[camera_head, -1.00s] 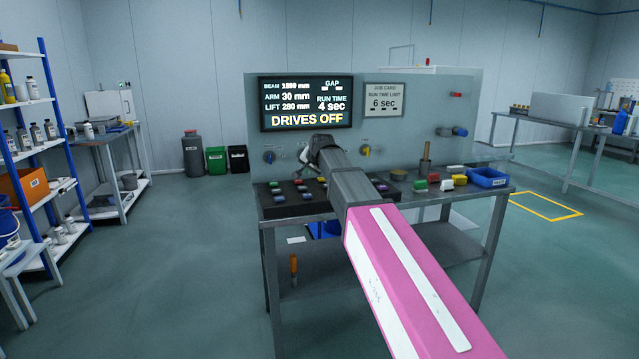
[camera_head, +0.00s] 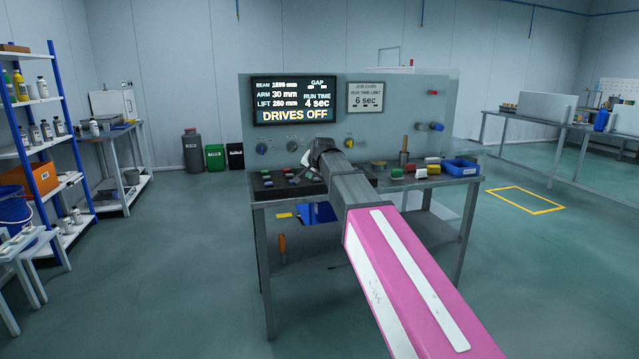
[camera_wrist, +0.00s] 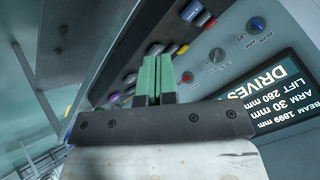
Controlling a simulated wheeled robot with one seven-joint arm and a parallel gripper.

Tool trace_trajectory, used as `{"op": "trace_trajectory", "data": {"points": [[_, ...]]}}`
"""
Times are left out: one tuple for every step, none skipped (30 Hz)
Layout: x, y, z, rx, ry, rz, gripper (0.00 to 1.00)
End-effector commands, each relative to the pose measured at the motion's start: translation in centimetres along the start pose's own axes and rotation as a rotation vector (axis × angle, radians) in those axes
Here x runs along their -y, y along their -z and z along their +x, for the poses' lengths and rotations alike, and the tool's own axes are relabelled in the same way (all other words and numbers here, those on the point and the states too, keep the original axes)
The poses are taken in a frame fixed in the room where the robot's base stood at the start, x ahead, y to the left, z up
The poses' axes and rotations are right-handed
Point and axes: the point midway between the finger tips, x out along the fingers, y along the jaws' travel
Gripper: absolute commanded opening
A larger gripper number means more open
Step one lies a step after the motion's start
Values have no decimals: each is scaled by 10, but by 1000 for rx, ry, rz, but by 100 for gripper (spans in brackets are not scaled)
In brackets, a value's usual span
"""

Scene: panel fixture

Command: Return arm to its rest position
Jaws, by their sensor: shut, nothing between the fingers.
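My pink arm (camera_head: 415,275) reaches from the lower right toward the panel fixture (camera_head: 420,98). My gripper (camera_head: 306,158) is at its far end, in front of the panel, above the button deck (camera_head: 275,187). In the wrist view my gripper (camera_wrist: 154,80) has its two green fingers together, with nothing between them. The panel's display (camera_head: 294,101) reads DRIVES OFF, run time 4 sec, arm 30 mm, lift 280 mm. It also shows upside down in the wrist view (camera_wrist: 275,95). The arm hides part of the deck and panel.
A job card (camera_head: 366,97) reads run time limit 6 sec. On the bench stand a blue bin (camera_head: 461,168), coloured blocks (camera_head: 396,174) and an upright wooden handle (camera_head: 404,150). Shelving (camera_head: 40,150) is at left. Open floor (camera_head: 180,260) lies left of the bench.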

Motion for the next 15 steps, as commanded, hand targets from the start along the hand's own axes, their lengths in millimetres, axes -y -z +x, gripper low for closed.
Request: {"op": "trace_trajectory", "data": {"points": [[-7, -4, 2, 5, -8, -4, 0], [-11, -6, 3, 9, -13, -8, 0], [-16, -9, 4, 13, -19, -13, 0], [-20, -11, 5, 16, -24, -16, 0], [-24, -13, 6, 19, -29, -19, 0], [-31, -16, 8, 25, -36, -24, 0], [-36, -20, 10, 30, -43, -28, 0], [-42, -23, 11, 35, -49, -34, 0], [-49, -27, 13, 42, -58, -40, 0], [-55, -31, 15, 48, -66, -45, 0], [-62, -34, 16, 54, -74, -50, 0], [-71, -40, 18, 64, -85, -59, 0], [-78, -44, 20, 71, -94, -65, 0], [-86, -48, 21, 78, -102, -70, 0], [-97, -55, 23, 89, -115, -80, 0]]}}
